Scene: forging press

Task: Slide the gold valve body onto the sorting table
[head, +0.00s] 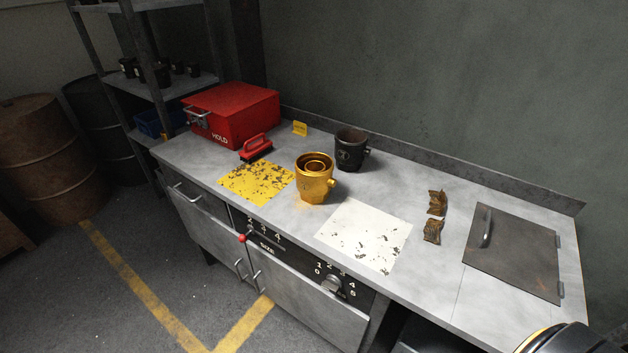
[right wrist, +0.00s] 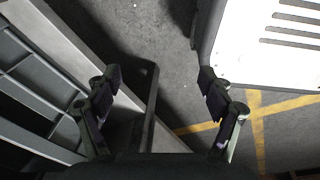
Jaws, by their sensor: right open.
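The gold valve body (head: 314,178) stands upright on the grey sorting table (head: 385,185), between a worn yellow patch (head: 256,183) and a white patch (head: 364,234). A similar dark valve body (head: 351,149) stands just behind it to the right. My right gripper (right wrist: 161,98) is open and empty in the right wrist view, above the floor and away from the valve bodies. My left gripper is in neither view.
A red HOLD box (head: 232,114) and a red-handled brush (head: 256,147) are at the table's left. Rusty pieces (head: 436,203) and a dark hinged plate (head: 513,250) lie to the right. A raised edge runs along the back. Drawers and a dial panel (head: 330,284) are in front.

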